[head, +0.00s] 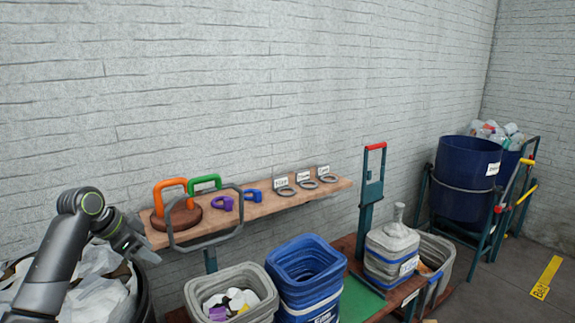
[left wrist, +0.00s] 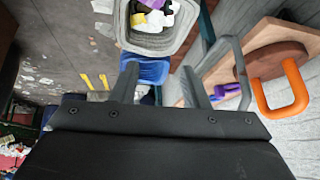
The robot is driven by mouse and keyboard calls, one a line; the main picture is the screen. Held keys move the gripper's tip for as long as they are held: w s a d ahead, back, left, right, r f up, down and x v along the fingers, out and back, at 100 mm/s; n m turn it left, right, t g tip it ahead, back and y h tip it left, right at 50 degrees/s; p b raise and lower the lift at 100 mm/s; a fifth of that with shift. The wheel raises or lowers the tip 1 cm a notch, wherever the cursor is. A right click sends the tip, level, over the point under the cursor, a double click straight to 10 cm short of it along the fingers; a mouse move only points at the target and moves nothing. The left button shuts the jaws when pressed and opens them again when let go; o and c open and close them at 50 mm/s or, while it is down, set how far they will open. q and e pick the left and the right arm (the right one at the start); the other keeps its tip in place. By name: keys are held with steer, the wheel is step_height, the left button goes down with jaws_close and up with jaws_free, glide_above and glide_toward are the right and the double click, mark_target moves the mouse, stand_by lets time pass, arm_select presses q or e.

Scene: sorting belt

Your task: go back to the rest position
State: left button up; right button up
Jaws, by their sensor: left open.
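My left gripper (head: 143,250) is at the left of the head view, in front of the left end of the wooden shelf. In the left wrist view its two fingers (left wrist: 161,82) stand apart with nothing held between them. Behind the fingers in that view are a grey bin (left wrist: 158,44) with white and yellow scraps in it and part of a blue bin (left wrist: 150,72). An orange handle (left wrist: 281,95) and a purple piece (left wrist: 228,90) show to the right of the fingers. My right gripper is in neither view.
The wooden shelf (head: 262,208) runs along the white brick wall, carrying an orange handle (head: 158,190), a green handle (head: 206,179) and labelled rings. A grey frame (head: 169,228) stands before it. Below are a grey bin (head: 194,300) and a blue bin (head: 305,262). Dark blue barrels (head: 466,165) stand right.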

arm_select(q)
steer(key=s+d+f+n+g+y, duration=0.1)
steer(key=s+d+f+n+y, duration=0.1)
steer(key=s+f, duration=0.9)
steer(key=s+d+f+n+y, duration=0.1)
steer(key=s+f+n, duration=0.1)
steer(key=s+f, duration=0.9)
steer(key=s+f+n+y, duration=0.3)
steer(key=s+n, duration=0.4)
steer(key=s, duration=1.5)
step_height(320, 180, down, 24)
steer(key=a+g, duration=0.2)
steer(key=s+d+f+g, duration=0.1)
steer(key=s+f, duration=1.3)
steer(key=f, duration=0.2)
steer(key=shift+s+d+h, duration=0.25)
steer(key=shift+d+h, duration=0.05)
steer(key=shift+h, duration=0.1)
